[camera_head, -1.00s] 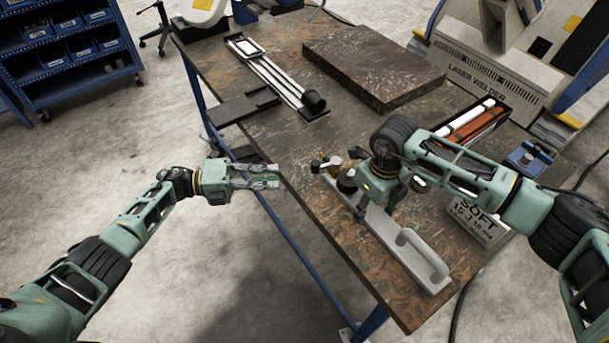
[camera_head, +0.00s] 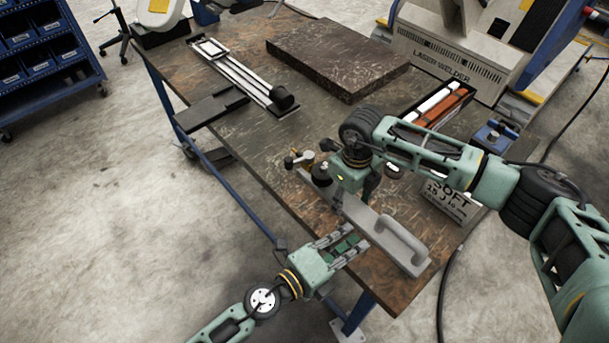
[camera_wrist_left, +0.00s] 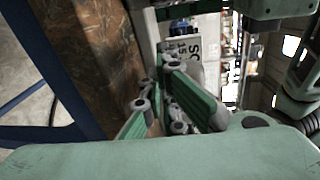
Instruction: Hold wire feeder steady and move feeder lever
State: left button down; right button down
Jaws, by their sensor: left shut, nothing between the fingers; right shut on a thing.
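The wire feeder (camera_head: 378,232) is a long grey bar with a raised handle, lying near the table's front edge. Small black and brass knobs (camera_head: 305,162) stand at its far left end. I cannot tell which one is the lever. My right gripper (camera_head: 352,198) points down over the feeder's middle and is shut on part of it; the gripper hides the grip point. My left gripper (camera_head: 350,240) is shut and empty, beside the feeder's front side at the table edge. Its green-padded fingers also show in the left wrist view (camera_wrist_left: 168,115). I cannot tell whether it touches the feeder.
The table (camera_head: 255,135) also bears a dark slab (camera_head: 335,55), a white rail fixture (camera_head: 245,75), a box of coloured bars (camera_head: 440,105), a lettered sign (camera_head: 450,200) and a blue clamp (camera_head: 495,135). A laser welder (camera_head: 450,60) stands behind. Open floor lies left of the table.

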pick_arm(q)
jog(key=a+n+t+y, duration=0.1)
jog(key=w+a+r+n+t+y, duration=0.1)
jog(key=n+t+y, duration=0.1)
jog(key=w+a+r+n+t+y, duration=0.1)
jog(key=shift+w+n+t, duration=0.15)
jog(key=shift+n+t, duration=0.15)
jog(key=a+r+n+t+y, duration=0.3)
jog(key=a+n+y, duration=0.2)
jog(key=a+y, duration=0.15)
pick_arm(e)
jog(key=shift+w, duration=0.1)
pick_arm(q)
send_near(299, 159)
jog(key=shift+y, duration=0.25)
jog(key=d, duration=0.1)
jog(key=w+d, duration=0.1)
jog(key=d, duration=0.3)
jog(key=shift+w+r, duration=0.2)
jog(key=shift+w, duration=0.05)
jog(key=shift+w+a, duration=0.85)
jog(key=shift+a, duration=0.05)
jog(key=shift+w+a+f, duration=0.1)
jog(key=shift+w+a, duration=0.25)
jog(key=shift+w, duration=0.1)
